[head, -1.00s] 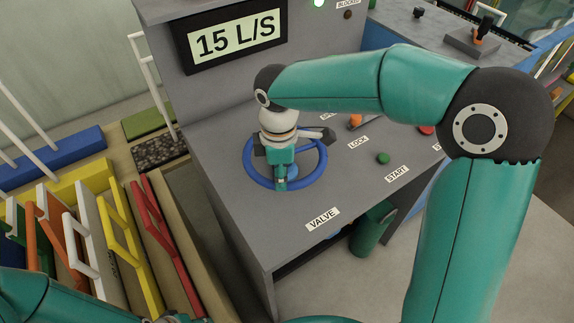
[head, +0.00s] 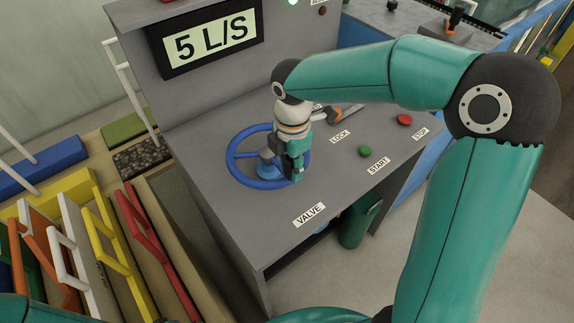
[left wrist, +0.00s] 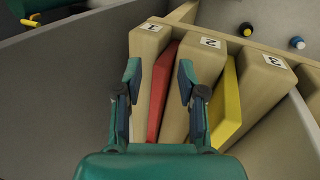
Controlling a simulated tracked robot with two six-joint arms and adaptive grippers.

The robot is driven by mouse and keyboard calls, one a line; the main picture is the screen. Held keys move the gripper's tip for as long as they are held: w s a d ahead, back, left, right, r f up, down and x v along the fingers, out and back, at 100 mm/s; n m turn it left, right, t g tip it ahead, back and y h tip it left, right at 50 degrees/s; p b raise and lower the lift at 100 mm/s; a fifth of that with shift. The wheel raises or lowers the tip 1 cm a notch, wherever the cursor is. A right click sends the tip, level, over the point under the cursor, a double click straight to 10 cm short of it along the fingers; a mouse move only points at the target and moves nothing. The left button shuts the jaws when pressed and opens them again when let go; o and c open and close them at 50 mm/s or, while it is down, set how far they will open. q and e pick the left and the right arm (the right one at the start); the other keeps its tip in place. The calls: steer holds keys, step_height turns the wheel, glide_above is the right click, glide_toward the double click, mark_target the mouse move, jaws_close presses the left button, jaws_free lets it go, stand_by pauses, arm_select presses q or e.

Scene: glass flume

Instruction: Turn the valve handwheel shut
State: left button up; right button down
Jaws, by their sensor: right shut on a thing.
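The blue valve handwheel (head: 232,168) lies flat on the grey console top, beside the VALVE label (head: 309,214). My right gripper (head: 295,177) is shut on the right side of its rim and points down; it hides that part of the rim. The display (head: 206,40) above reads 5 L/S. My left gripper (left wrist: 158,75) is open and empty in the left wrist view, above wooden slots numbered 1 and 2 with a red panel (left wrist: 161,92) between its fingers in the picture.
The green START button (head: 365,151), red STOP button (head: 404,119) and an orange-ended LOCK lever (head: 345,113) are right of the wheel. A rack of coloured gates, including a yellow one (head: 103,228), stands left of the console (head: 230,240). A green light (head: 293,2) glows above.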

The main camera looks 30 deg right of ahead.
steer(key=shift+w+d+r, duration=0.1)
steer(key=shift+d, duration=0.05)
steer(key=c, duration=0.8)
jaws_free()
step_height(320, 180, up, 12)
steer(key=shift+f, duration=0.1)
stand_by(0.4)
